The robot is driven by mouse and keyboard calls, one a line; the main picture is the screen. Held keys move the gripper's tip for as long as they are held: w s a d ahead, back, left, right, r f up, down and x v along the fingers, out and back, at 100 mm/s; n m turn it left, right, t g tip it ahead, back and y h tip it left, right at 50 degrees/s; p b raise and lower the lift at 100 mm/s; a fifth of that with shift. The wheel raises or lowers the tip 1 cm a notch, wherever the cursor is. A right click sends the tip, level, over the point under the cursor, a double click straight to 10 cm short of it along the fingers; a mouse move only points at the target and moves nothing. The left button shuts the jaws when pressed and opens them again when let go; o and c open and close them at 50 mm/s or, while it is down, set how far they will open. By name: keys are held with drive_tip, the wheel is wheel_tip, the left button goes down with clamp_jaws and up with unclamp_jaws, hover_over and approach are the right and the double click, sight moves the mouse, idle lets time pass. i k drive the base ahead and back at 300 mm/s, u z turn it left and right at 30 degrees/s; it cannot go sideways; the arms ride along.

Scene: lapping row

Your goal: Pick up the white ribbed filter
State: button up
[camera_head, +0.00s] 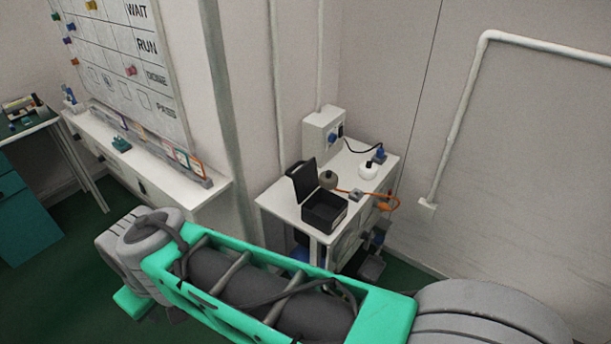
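A small round white object (368,171) with a dark spot on top sits on the white side table (276,205) near the wall, toward the table's back right. It may be the white ribbed filter; it is too small here to make out ribs. My gripper is not in view; only links of my arm show across the bottom of the picture, and nothing is seen held.
An open black case (324,211) stands at the table's front, with a grey-brown round item (328,180) behind it. An orange cable (378,198) hangs over the right edge. A white wall box (323,131) stands behind. A long white cabinet (150,172) is at left.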

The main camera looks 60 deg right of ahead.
sight(368, 170)
drive_tip(key=u, duration=0.05)
drive_tip(key=i, duration=2)
drive_tip(key=z, duration=3.65)
drive_tip(key=k, duration=0.5)
drive_tip(key=z, duration=1.2)
drive_tip(key=i, duration=1.45)
